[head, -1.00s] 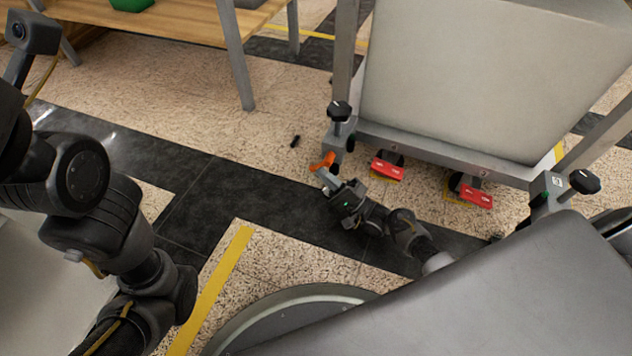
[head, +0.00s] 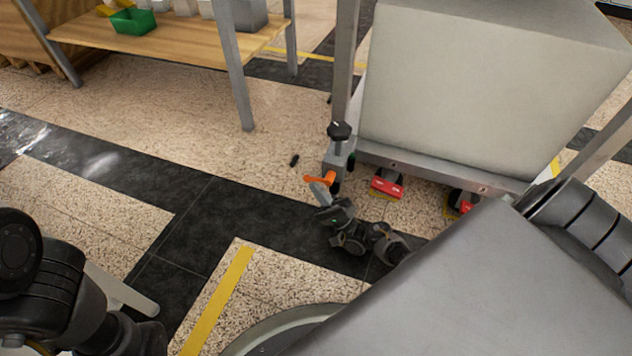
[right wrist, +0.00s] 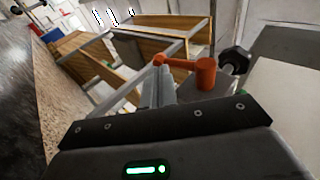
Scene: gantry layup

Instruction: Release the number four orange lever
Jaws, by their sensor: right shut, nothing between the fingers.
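The orange lever (head: 320,180) sits low on the gantry's near left corner post, below a black knob. Its handle points left in the head view. The right wrist view shows the lever (right wrist: 192,70) with a round hub at right and a handle reaching left. My right gripper (head: 317,190) is shut and empty, its fingers right at the handle's free end. In the wrist view the fingertips (right wrist: 160,72) overlap the handle end; I cannot tell whether they touch. No lever number is readable. My left arm shows at lower left, its gripper outside the frame.
Red pedals (head: 386,187) sit under the gantry's lower rail, right of the lever. The black knob (head: 340,131) stands above it. A small black object (head: 294,160) lies on the floor. A wooden bench (head: 185,45) with a green bin (head: 133,21) stands behind.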

